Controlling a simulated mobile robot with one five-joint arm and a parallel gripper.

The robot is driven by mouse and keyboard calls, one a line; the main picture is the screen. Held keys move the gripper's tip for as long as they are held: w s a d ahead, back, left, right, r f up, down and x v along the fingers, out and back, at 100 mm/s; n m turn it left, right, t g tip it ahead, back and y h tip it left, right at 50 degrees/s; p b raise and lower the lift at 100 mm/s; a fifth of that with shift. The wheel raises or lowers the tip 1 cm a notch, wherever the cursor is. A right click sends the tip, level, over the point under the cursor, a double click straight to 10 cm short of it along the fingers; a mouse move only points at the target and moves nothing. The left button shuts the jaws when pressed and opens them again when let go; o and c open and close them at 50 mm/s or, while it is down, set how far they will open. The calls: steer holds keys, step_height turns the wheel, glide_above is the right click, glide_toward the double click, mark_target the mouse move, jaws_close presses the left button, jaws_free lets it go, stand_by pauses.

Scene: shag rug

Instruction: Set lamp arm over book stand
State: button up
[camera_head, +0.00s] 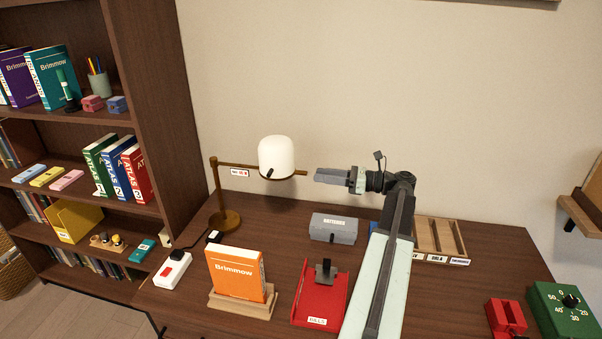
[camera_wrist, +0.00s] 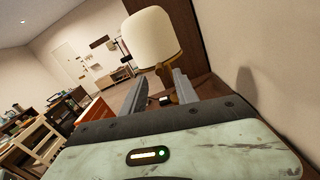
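The desk lamp has a brass post and base (camera_head: 225,219), a thin lamp arm (camera_head: 243,166) stretching right, and a white shade (camera_head: 277,157) near its far end. The wooden book stand (camera_head: 240,304) holds an upright orange book (camera_head: 236,273) at the front of the desk. In the picture the shade appears above and to the right of the stand. My gripper (camera_head: 317,175) points left, just right of the lamp arm's tip. In the wrist view my gripper (camera_wrist: 160,80) has its fingers apart, with the shade (camera_wrist: 153,38) just beyond them. Contact is not visible.
A grey box (camera_head: 333,229), red tray (camera_head: 318,296) and wooden divided tray (camera_head: 445,238) stand around my arm. A white switch box (camera_head: 172,270) is left of the stand; a green timer (camera_head: 565,308) is far right. A bookshelf (camera_head: 150,90) rises at left.

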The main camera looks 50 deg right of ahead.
mark_target(304, 173)
steer(key=x, duration=0.6)
steer(key=shift+w+a, duration=0.1)
steer(key=shift+c, duration=0.4)
jaws_close()
stand_by(0.8)
